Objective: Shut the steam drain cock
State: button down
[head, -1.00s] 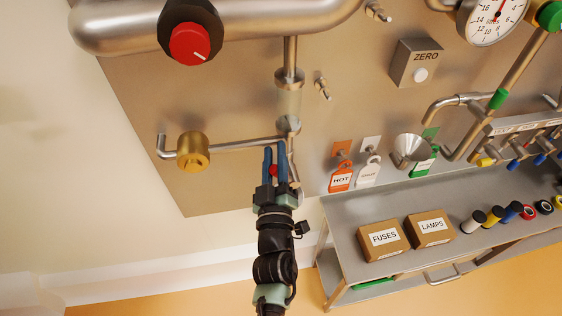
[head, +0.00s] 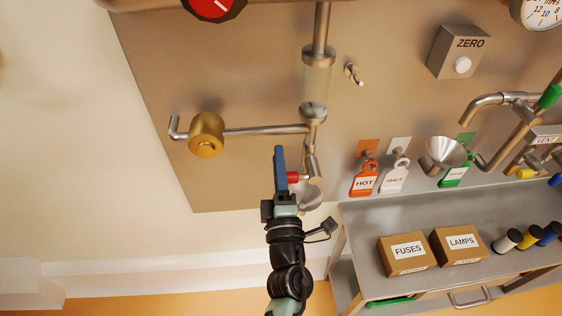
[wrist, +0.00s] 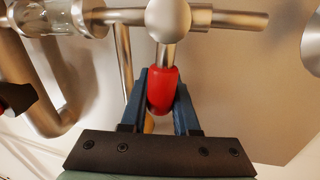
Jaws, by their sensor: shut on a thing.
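The steam drain cock has a red handle (head: 293,177) on a steel body below the vertical pipe and sight glass. In the wrist view the handle (wrist: 163,92) sits between my two blue fingers, below a round steel body (wrist: 168,18). My gripper (head: 281,168) is shut on this handle, and it also shows in the wrist view (wrist: 162,98). In the head view the fingers overlap edge-on and hide part of the handle. A steel cup-like part (head: 308,195) lies just right of the gripper.
A brass fitting (head: 207,135) sits left on a side pipe. Right are a HOT tag (head: 364,180), a SHUT tag (head: 394,178) and a funnel (head: 446,150). A steel cart (head: 371,220) carries FUSES (head: 408,252) and LAMPS (head: 460,246) boxes. The lower left wall is clear.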

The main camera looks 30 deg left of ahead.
jog(key=shift+f+n, duration=0.4)
jog(key=shift+n, duration=0.2)
jog(key=c, duration=0.7)
grip_release()
jog(key=shift+o, duration=0.2)
jog(key=v, duration=1.3)
jog(key=shift+w+d, duration=0.1)
